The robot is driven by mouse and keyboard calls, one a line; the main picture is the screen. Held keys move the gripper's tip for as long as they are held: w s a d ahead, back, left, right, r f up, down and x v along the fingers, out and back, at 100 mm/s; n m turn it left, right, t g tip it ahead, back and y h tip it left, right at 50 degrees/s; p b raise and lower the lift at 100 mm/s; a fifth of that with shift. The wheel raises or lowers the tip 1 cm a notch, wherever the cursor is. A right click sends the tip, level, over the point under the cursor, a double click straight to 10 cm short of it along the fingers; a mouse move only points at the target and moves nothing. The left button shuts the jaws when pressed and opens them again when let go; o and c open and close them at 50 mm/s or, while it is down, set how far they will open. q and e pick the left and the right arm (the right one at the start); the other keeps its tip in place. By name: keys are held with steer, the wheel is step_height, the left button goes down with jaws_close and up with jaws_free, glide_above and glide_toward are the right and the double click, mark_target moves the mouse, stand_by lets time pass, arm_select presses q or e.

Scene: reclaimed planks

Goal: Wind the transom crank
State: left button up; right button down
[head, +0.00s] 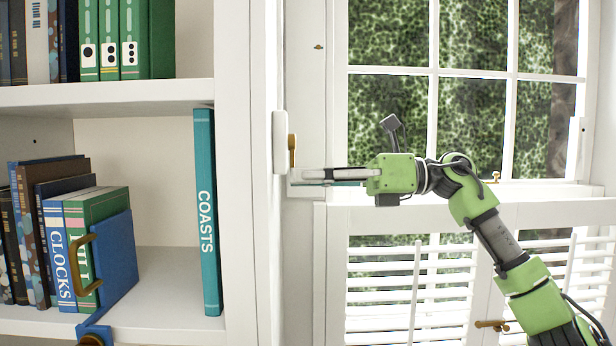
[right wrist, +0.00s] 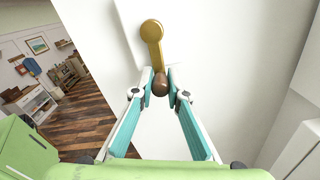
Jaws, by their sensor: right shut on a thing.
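The transom crank (head: 292,146) is a brass arm on a white plate (head: 280,142) at the side of the window recess. In the right wrist view the crank arm (right wrist: 153,44) hangs down from its round hub and ends in a brown knob (right wrist: 161,84). My right gripper (head: 298,177) reaches in from the right in the head view, with its tips at the crank's lower end. In the right wrist view the right gripper (right wrist: 160,85) is shut on the knob, with a fingertip on each side. My left gripper is in neither view.
A white bookcase (head: 110,95) with books stands at left, its side panel close to the crank. A blue object with a brass handle (head: 115,262) stands on the lower shelf. Behind my right arm are a paned window (head: 400,110) and white shutters (head: 400,290).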

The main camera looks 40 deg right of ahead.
steer(key=shift+d+r, duration=0.15)
steer(key=c, duration=2.2)
jaws_free()
steer(key=shift+c, duration=0.2)
steer(key=shift+o, duration=1.1)
steer(key=shift+w, duration=0.1)
steer(key=shift+w+d, duration=0.15)
steer(key=shift+w, duration=0.05)
steer(key=shift+s, duration=0.1)
steer(key=shift+s, duration=0.15)
steer(key=v, duration=1.1)
steer(key=shift+d, duration=0.4)
steer(key=shift+s, duration=0.1)
